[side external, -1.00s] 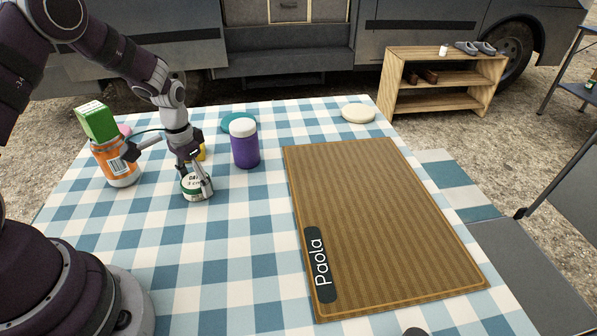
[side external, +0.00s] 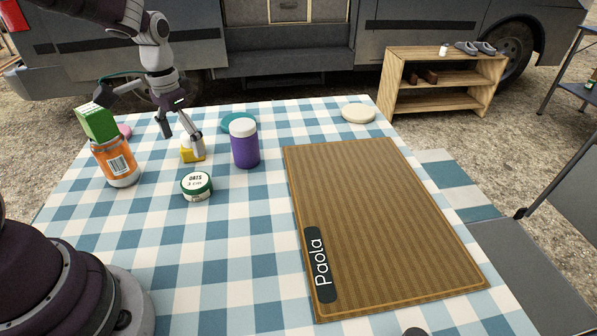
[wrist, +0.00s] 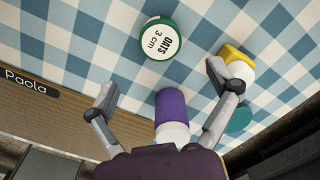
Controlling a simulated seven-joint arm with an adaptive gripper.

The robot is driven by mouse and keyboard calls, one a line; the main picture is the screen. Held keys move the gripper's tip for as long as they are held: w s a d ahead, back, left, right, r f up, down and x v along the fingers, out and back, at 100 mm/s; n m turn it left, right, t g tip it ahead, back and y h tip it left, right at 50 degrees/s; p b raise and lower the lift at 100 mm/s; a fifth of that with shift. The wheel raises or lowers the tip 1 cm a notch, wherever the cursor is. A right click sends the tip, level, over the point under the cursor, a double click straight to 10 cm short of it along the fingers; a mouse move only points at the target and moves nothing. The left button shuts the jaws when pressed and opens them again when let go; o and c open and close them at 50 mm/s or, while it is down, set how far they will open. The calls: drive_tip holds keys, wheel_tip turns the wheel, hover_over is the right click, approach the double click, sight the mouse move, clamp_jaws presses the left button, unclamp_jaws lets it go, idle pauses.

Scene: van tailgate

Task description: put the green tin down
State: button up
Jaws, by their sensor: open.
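The green tin (side external: 197,186), with a white lid label reading "OATS 3 cm", stands upright on the checked tablecloth. It also shows whole in the wrist view (wrist: 158,39), with nothing touching it. My gripper (side external: 184,144) is open and empty, above and behind the tin in the side view. In the wrist view my gripper (wrist: 164,85) has its fingers spread wide, apart from the tin.
A purple jar with a white lid (side external: 245,145) stands right of the tin. A yellow item (side external: 193,153) is behind it, close to a fingertip. The brown mat (side external: 380,220) is bare.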

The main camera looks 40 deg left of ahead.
drive_tip(key=s+d+r+t, duration=0.5)
drive_tip(key=s+d+r, duration=0.5)
drive_tip(key=r, duration=0.1)
drive_tip(key=shift+s+t, duration=0.15)
drive_tip(key=shift+t, duration=0.15)
